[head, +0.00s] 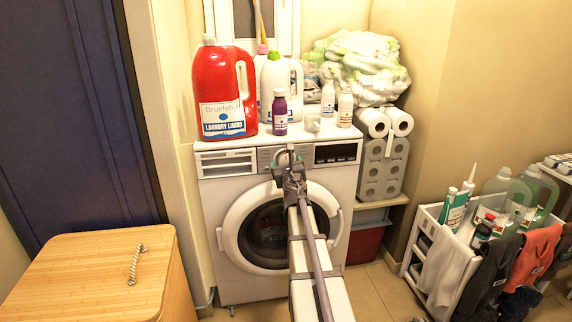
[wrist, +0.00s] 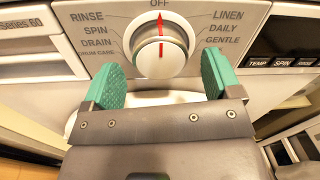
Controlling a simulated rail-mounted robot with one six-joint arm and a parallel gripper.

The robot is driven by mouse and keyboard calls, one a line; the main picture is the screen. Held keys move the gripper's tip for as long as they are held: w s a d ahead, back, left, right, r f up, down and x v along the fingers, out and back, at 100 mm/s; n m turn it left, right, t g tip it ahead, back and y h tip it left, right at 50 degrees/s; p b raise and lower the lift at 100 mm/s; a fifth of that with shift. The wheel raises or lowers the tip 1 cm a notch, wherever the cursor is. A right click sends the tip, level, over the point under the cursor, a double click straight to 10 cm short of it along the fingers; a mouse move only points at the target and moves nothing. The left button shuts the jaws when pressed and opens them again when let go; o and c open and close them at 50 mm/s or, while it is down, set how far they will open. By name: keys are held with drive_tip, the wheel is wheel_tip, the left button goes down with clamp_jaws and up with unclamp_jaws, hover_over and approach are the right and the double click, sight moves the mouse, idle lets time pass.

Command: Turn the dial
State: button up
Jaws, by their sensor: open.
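The washing machine's round white dial (wrist: 160,50) shows in the wrist view, with its red pointer upright at OFF. Labels such as RINSE, SPIN and DRAIN stand on its left and LINEN, DAILY and GENTLE on its right. My gripper (wrist: 160,82) is open, its two green pads apart, one to the lower left and one to the lower right of the dial. I see no contact with it. In the head view my gripper (head: 288,160) is in front of the washer's (head: 227,200) control panel and mostly covers the dial.
A red laundry jug (head: 220,90), a white jug, a purple bottle (head: 280,112) and small white bottles stand on the washer. Paper rolls (head: 383,170) stand to its right. A wooden box (head: 90,280) is at front left. A rack (head: 420,240) with bottles and cloths stands at right.

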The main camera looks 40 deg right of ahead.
drive_tip(key=shift+x, duration=0.8)
drive_tip(key=c, duration=0.9)
